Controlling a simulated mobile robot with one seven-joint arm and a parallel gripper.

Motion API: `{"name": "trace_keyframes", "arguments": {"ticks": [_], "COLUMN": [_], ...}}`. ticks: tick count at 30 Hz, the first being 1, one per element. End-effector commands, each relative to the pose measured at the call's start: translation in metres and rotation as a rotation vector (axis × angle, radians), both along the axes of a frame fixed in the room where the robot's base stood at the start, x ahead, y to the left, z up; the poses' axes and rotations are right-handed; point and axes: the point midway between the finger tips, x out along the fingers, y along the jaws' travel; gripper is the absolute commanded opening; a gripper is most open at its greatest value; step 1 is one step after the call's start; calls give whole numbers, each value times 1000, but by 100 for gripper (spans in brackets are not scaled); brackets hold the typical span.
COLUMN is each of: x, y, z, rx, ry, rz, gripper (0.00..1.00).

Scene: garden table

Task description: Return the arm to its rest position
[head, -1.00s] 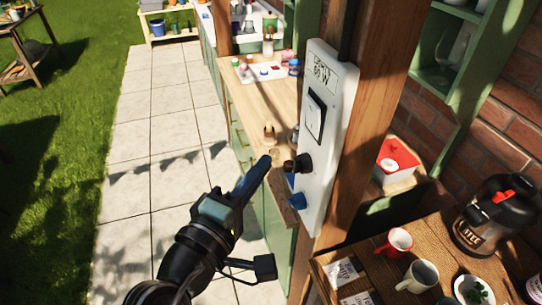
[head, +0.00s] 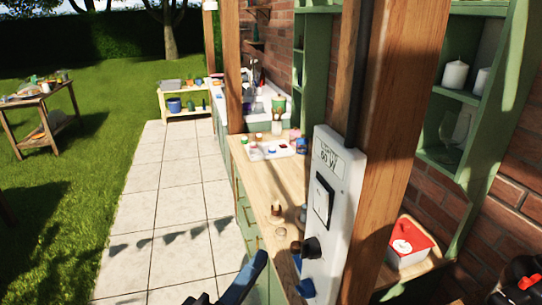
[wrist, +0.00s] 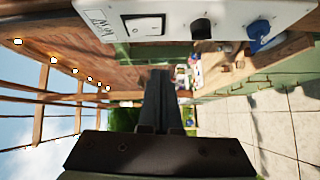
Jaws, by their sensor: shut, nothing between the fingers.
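My gripper (head: 246,281) shows at the bottom of the head view, in front of the green cabinet and left of the white switch panel. Its fingers also show in the wrist view (wrist: 160,100), closed together with nothing between them. The white switch panel (head: 344,188) is on a wooden post and carries a rocker switch (head: 322,203), a black knob (head: 311,248) and a blue knob (head: 304,289). The panel also spans the top of the wrist view (wrist: 185,12). The gripper is apart from the panel in the head view.
A wooden counter (head: 262,188) with a white tray (head: 270,150) runs behind the panel. A wooden post (head: 402,120) stands right of it. A red-lidded box (head: 408,247) is at right. The paved path (head: 180,215) at left is clear.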

Motion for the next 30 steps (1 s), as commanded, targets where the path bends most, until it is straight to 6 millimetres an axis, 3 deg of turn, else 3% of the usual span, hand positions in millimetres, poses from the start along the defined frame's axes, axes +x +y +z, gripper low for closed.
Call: {"name": "trace_keyframes", "arguments": {"ticks": [5,8,12,15,18,21,30], "x": [26,29,5,-21,-44,-57,-62], "y": [-8,-13,-21,-26,-30,-32,-32], "z": [79,148,242,292,324,340,345], "rx": [342,593,899,1057,1157,1211,1230], "ry": [-268,-475,-739,-873,-953,-992,-1001], "rz": [142,286,530,698,825,898,925], "gripper": [0,0,0,0,0,0,0]}}
